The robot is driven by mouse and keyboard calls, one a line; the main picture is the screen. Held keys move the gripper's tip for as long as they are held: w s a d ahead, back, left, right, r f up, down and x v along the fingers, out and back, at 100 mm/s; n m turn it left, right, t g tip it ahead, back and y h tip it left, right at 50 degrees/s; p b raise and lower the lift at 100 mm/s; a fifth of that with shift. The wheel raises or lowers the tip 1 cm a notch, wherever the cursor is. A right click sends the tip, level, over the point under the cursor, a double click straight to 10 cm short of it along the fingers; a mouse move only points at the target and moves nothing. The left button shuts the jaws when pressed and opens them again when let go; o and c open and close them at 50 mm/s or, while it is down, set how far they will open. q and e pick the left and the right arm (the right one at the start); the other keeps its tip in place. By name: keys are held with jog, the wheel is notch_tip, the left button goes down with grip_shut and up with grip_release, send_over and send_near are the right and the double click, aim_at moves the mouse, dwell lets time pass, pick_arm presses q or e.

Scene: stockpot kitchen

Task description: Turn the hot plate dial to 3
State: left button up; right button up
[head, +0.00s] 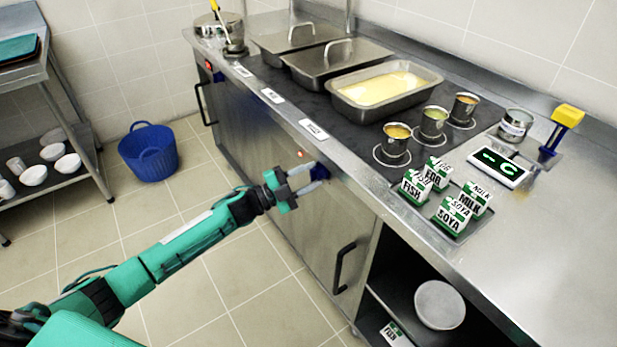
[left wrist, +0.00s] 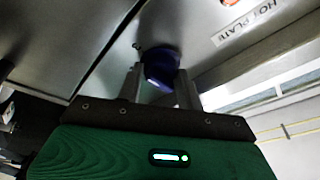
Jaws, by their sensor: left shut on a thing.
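The blue hot plate dial (head: 320,172) is on the front panel of the steel counter, below the counter edge. My left gripper (head: 306,178) reaches it from the left and is shut on it. In the left wrist view the dial (left wrist: 160,66) sits between the two fingers of the gripper (left wrist: 160,84), beside a "HOT PLATE" label (left wrist: 243,22). My right gripper is not in view.
An orange light (head: 300,154) glows on the panel near the dial. A display (head: 499,167) shows "- C". Green-and-white label cards (head: 416,187) stand on a small tray. A cupboard handle (head: 344,267) juts out below the dial. The floor left of the counter is clear around a blue basket (head: 149,152).

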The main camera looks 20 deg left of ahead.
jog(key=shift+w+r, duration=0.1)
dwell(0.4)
pick_arm(q)
jog(key=o, duration=1)
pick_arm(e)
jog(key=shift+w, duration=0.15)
pick_arm(q)
jog(key=v, duration=1.3)
jog(key=shift+s+a, duration=0.25)
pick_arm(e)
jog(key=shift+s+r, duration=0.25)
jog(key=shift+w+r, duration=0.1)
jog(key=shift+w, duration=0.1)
